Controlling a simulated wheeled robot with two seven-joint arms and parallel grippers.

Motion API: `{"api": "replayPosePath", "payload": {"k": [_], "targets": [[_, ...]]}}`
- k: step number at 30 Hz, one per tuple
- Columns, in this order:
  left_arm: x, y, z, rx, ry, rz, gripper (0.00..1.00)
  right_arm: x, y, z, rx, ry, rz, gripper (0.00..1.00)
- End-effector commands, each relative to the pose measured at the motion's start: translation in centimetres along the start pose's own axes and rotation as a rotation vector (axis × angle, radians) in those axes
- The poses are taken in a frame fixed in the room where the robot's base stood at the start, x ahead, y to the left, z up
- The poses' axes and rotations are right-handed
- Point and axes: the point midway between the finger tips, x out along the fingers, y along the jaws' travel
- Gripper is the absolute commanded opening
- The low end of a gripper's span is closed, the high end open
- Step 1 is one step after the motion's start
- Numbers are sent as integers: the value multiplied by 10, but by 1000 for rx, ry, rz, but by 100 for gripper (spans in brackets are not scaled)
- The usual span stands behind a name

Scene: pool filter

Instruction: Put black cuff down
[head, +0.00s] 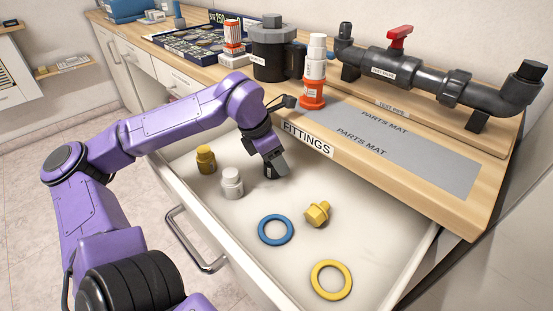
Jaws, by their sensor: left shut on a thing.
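My left gripper (275,166) reaches down into the open drawer (205,238), near its back edge by the FITTINGS label. It is shut on the black cuff (269,172), a small dark piece mostly hidden by the fingers. The cuff is low, at or just above the drawer floor; I cannot tell whether it touches. My right gripper is not in view.
In the drawer lie a yellow fitting (206,159), a white fitting (232,183), a blue ring (276,229), a yellow plug (317,213) and a yellow ring (331,279).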

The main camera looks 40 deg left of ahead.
Motion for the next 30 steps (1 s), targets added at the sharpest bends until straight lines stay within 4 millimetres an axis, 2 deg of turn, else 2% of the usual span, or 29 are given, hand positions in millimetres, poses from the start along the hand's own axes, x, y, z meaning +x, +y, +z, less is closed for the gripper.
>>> {"api": "replayPosePath", "payload": {"k": [5,6,8,16,19,30], "targets": [[3,0,-1,0,0,0,20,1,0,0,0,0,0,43],[3,0,-1,0,0,0,56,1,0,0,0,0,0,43],[2,0,-1,0,0,0,75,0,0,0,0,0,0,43],[2,0,-1,0,0,0,75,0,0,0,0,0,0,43],[-6,0,1,0,-1,0,75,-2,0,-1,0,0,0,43],[-95,0,2,-1,-3,1,75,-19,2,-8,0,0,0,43]]}}
